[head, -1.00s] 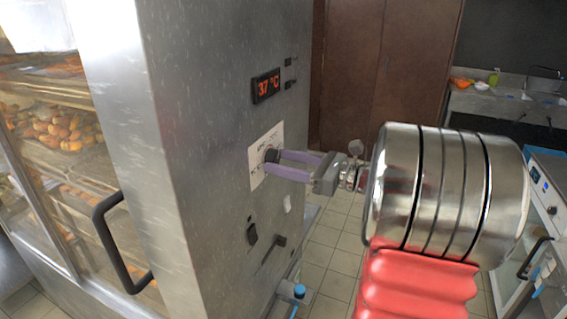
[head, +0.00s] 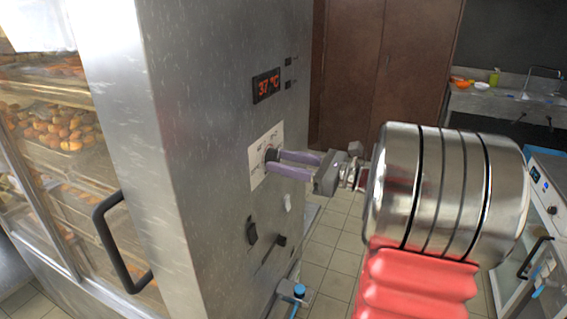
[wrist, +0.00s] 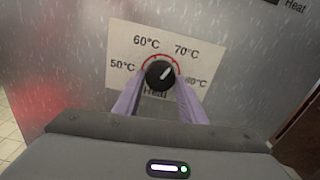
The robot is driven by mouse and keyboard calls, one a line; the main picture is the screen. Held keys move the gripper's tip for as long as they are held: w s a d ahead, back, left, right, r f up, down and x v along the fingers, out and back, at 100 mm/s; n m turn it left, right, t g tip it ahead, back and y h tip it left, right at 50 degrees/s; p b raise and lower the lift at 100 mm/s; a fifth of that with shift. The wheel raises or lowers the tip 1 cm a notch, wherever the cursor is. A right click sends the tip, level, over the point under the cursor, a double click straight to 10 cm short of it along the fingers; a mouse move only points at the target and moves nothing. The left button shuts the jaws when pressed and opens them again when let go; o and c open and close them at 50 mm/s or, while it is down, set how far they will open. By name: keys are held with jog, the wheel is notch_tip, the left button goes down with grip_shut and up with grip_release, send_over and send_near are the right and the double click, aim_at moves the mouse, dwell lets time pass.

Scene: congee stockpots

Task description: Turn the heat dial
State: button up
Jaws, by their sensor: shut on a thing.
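The heat dial (wrist: 161,74) is a round black knob with a white pointer mark, on a white panel (wrist: 124,42) marked 50°C, 60°C, 70°C and 80°C. In the wrist view the mark points up and right, toward 70°C. My gripper (wrist: 160,88) has purple fingers, shut on the dial from both sides. The fingers partly cover the panel's lower part and the "Heat" label. In the head view my gripper (head: 277,162) reaches the dial from the right, and the dial (head: 270,155) is partly hidden by the fingertips.
A red display (head: 267,86) above the dial reads 37 °C. A black rocker switch (head: 252,232) and a lever sit below it. A black door handle (head: 112,243) sticks out at the left. Tiled floor (head: 335,240) shows behind my arm.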

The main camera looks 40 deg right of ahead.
jog(key=n, duration=1.3)
jog(key=shift+n, duration=0.3)
jog(key=n, duration=0.4)
jog(key=shift+n, duration=0.3)
jog(key=n, duration=0.4)
jog(key=shift+n, duration=0.3)
jog(key=o, duration=1.1)
jog(key=shift+r, duration=0.15)
jog(key=shift+c, duration=0.2)
